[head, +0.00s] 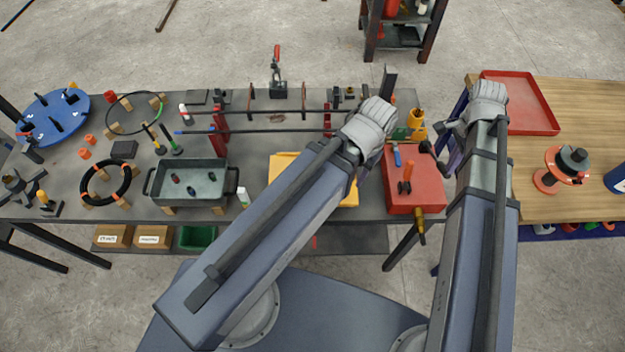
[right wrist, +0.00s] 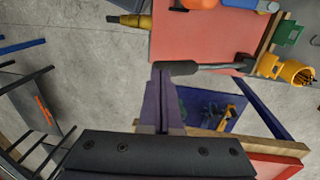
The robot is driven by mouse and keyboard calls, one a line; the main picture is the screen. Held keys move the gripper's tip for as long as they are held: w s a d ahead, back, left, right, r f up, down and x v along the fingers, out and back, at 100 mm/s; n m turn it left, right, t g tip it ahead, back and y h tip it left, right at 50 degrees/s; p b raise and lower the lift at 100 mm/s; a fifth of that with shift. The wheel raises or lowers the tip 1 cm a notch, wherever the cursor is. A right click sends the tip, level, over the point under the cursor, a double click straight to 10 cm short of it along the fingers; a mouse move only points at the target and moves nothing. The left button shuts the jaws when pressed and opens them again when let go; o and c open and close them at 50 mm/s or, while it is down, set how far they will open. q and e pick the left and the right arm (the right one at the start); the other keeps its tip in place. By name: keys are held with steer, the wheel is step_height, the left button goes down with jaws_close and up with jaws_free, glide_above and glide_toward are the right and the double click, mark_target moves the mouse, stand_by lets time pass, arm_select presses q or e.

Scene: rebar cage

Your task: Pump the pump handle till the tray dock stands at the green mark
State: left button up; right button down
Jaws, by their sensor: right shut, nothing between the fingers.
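A dark lever with a thick black grip (right wrist: 178,68), which looks like the pump handle, lies across the middle of the right wrist view. It runs right to a joint beside the red surface. My right gripper (head: 447,152) is shut and empty near the red box's right side. In the right wrist view its closed fingers (right wrist: 163,75) reach up to the grip's left end; I cannot tell whether they touch. My left arm ends over the bench, and its gripper is hidden behind its wrist. I cannot make out the tray dock or its green mark.
A red box (head: 414,203) with tools and a yellow cup (head: 416,118) stand at the bench's right end. A red tray (head: 520,118) lies on the wooden table (head: 585,120). A grey bin (head: 190,190) and rods on stands occupy the grey bench.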

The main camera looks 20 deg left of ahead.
mark_target(348, 196)
arm_select(q)
steer(key=shift+f+b, duration=0.6)
steer(key=shift+b, duration=0.05)
arm_select(e)
steer(key=shift+s+d+f, duration=0.1)
steer(key=shift+s+f, duration=0.2)
steer(key=shift+f, duration=0.3)
arm_select(q)
steer(key=shift+f, duration=0.1)
steer(key=shift+f+b, duration=0.55)
steer(key=shift+b, duration=0.05)
arm_select(e)
steer(key=shift+s+d+f, duration=0.1)
steer(key=shift+s+f, duration=0.15)
steer(key=shift+f, duration=0.35)
arm_select(q)
steer(key=shift+f, duration=0.1)
arm_select(e)
steer(key=shift+f, duration=0.15)
arm_select(q)
steer(key=shift+f+b, duration=0.55)
steer(key=shift+b, duration=0.1)
arm_select(e)
steer(key=shift+s+f, duration=0.2)
steer(key=shift+f, duration=0.35)
arm_select(q)
steer(key=shift+f, duration=0.15)
arm_select(e)
steer(key=shift+f, duration=0.1)
